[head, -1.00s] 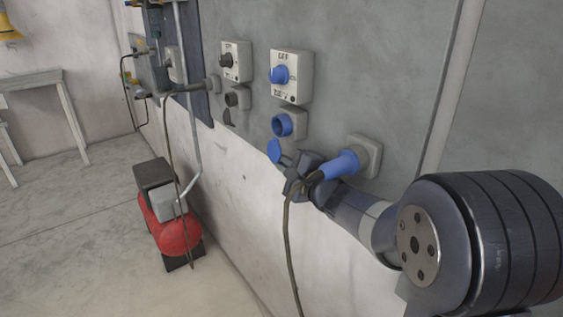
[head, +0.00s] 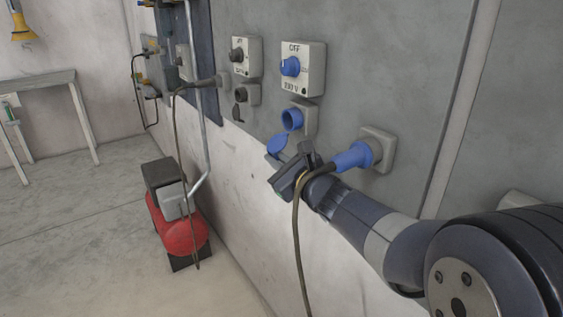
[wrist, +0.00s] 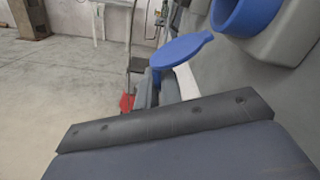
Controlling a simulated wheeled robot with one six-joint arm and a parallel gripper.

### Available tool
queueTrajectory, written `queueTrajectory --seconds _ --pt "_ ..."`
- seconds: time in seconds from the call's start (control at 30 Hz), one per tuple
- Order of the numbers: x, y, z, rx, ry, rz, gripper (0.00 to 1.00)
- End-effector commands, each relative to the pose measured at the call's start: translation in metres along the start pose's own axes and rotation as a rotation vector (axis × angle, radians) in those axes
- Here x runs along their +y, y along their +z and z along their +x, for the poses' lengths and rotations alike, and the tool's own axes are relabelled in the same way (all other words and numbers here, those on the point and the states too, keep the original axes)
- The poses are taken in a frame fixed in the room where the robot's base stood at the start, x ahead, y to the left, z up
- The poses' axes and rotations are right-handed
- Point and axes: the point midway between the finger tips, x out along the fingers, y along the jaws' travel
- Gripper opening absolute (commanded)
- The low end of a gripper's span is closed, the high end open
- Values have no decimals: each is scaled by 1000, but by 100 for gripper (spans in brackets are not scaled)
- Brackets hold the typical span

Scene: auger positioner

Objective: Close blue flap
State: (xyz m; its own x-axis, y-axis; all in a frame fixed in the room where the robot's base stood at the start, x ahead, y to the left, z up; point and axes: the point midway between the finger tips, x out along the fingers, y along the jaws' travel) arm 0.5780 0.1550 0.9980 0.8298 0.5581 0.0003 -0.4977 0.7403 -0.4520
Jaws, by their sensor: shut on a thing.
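The blue flap (head: 277,146) is a round lid below the blue socket (head: 292,119) on the wall. It stands open and tilted out, and the socket mouth is uncovered. In the wrist view the flap (wrist: 184,49) is seen nearly edge-on, below and left of the blue socket ring (wrist: 240,14). My gripper (head: 279,163) is at the flap's lower edge, shut on it. In the wrist view the fingertips (wrist: 158,91) meet the flap's near edge; the dark gripper body hides part of the grip.
A blue plug (head: 353,157) with a hanging cable sits in a wall socket (head: 381,148) close to my wrist. A red compressor (head: 180,230) stands on the floor at left.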

Motion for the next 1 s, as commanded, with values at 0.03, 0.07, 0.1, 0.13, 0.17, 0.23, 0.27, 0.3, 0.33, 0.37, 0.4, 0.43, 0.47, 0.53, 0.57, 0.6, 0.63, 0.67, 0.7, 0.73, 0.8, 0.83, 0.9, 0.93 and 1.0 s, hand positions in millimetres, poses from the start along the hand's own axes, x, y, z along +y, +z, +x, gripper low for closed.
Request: queueTrajectory --seconds 0.03,0.07,0.1,0.13,0.17,0.23,0.27,0.3,0.33,0.37,0.4,0.43,0.47,0.53,0.57,0.6,0.63,0.67,0.7,0.73,0.8,0.83,0.9,0.93,1.0 --pt "2 3 0 0 1 42 0" --pt "3 5 0 -1 1 69 0" --pt "4 7 0 -1 1 105 0" --pt "4 8 0 -1 2 131 0" --pt "5 10 0 -1 2 156 0" --pt "6 13 0 0 2 214 0" --pt "6 14 0 0 2 237 0" --pt "7 16 0 1 1 267 0" --pt "7 17 0 1 1 287 0" --pt "7 18 0 1 1 307 0" --pt "8 20 0 0 1 333 0" --pt "8 21 0 0 1 350 0" --pt "8 22 0 0 1 367 0" --pt "9 24 0 -1 1 401 0" --pt "9 25 0 -1 1 413 0" --pt "9 26 0 -1 1 429 0" --pt "9 26 0 -1 1 438 0" --pt "9 27 0 -1 1 447 0" --pt "9 27 0 -1 1 458 0" --pt "9 27 0 0 1 465 0" --pt "9 28 0 0 1 476 0" --pt "9 28 0 0 1 480 0" --pt "9 28 0 0 1 487 0" --pt "9 28 0 0 1 489 0" --pt "9 28 0 0 1 491 0"
